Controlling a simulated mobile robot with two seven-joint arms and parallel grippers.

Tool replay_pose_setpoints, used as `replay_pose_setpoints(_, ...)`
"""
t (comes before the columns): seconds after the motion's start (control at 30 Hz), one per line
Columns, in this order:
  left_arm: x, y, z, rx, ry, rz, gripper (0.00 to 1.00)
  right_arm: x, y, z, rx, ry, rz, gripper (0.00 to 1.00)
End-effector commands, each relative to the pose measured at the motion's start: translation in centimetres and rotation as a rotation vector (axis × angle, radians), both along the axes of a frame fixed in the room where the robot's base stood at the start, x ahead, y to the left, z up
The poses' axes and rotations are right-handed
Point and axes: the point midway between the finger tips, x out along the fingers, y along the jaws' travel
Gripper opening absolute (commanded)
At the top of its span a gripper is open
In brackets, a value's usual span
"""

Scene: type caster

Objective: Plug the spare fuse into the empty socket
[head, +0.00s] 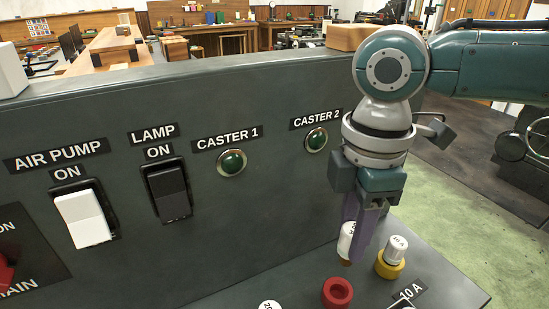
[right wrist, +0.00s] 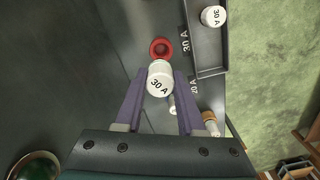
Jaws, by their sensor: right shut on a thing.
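My right gripper (head: 356,220) is shut on a white fuse (head: 346,243) with a brass tip pointing down. In the right wrist view, this fuse (right wrist: 160,82) reads 30 A and sits between the purple fingers. A red ring socket (head: 337,292) with an open centre is on the panel's sloping ledge. It shows just beyond the fuse in the right wrist view (right wrist: 161,48), next to a 30 A label. The fuse tip appears above the socket and apart from it. My left gripper is not in view.
A white 10 A fuse (head: 397,248) stands in a yellow socket (head: 389,268) right of the held fuse. Another white fuse top (head: 269,305) shows at the bottom edge. A dark tray (right wrist: 199,48) holds another 30 A fuse (right wrist: 213,16). The upright panel (head: 258,205) stands behind the ledge.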

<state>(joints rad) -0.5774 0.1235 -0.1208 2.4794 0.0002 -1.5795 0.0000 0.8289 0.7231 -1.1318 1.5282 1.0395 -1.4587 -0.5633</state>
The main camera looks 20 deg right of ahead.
Motion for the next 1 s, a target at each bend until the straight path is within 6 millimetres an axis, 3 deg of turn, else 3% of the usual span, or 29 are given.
replay_pose_setpoints(0.6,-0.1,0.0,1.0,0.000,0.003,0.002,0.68,-0.1,0.1,0.0,0.001,0.003,0.000,0.00)
replay_pose_setpoints(1.0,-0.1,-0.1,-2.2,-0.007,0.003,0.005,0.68,0.0,0.0,-4.5,0.001,0.002,-0.001,0.00)
